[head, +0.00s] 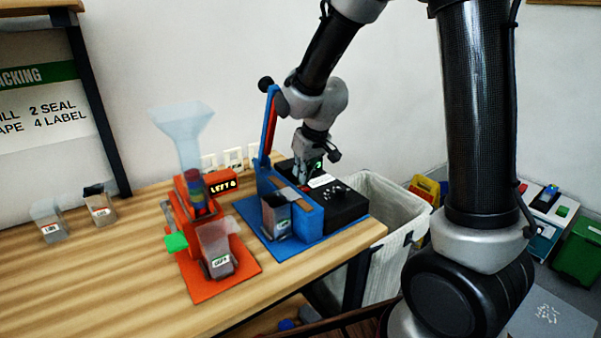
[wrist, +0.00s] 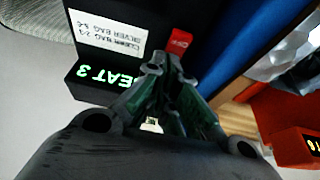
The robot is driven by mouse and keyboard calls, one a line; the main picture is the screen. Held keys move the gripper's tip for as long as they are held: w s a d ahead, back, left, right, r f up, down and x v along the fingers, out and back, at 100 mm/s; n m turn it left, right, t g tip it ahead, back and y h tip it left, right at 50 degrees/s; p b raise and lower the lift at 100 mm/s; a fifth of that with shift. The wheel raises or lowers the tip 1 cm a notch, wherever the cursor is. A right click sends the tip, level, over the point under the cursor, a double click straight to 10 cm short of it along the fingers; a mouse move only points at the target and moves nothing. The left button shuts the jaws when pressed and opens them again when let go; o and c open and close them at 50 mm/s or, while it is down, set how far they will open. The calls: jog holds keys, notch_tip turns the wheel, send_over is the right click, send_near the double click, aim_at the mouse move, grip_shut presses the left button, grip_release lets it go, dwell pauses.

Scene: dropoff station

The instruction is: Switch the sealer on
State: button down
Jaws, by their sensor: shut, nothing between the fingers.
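The sealer has a blue base (head: 290,247), a black box (head: 346,205) and a raised blue lever arm (head: 268,125). My gripper (head: 304,180) is shut and empty, pointing down at the back of the black box. In the wrist view a red switch (wrist: 180,42) with white letters, seemingly OFF, lies just beyond my closed fingertips (wrist: 166,62). I cannot tell whether they touch it. A display (wrist: 98,77) glows green and reads "EAT 3", its first letter hidden. A white label (wrist: 112,33) lies beside it.
A grey-clear pouch container (head: 276,216) stands at the sealer's front. An orange dispenser (head: 222,280) with a clear funnel is to its left. Two small containers (head: 52,220) (head: 99,204) stand further left. A lined bin (head: 394,215) is beyond the table's right edge.

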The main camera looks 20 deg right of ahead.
jog(key=shift+w+r, duration=0.15)
jog(key=shift+r, duration=0.2)
notch_tip(320, 180, up, 13)
dwell(0.3)
jog(key=shift+w+r, duration=0.1)
jog(key=s+d+m, duration=0.1)
jog(key=s+d, duration=0.4)
jog(key=s, duration=0.4)
jog(key=s+d+r+m, duration=0.1)
jog(key=s+d, duration=0.4)
jog(key=s, duration=0.4)
jog(key=s+d+m+h, duration=0.1)
jog(key=s+d, duration=0.3)
jog(key=s, duration=0.5)
jog(key=shift+s+d+r+m, duration=0.2)
jog(key=shift+s+d+m, duration=0.1)
jog(key=shift+d, duration=0.1)
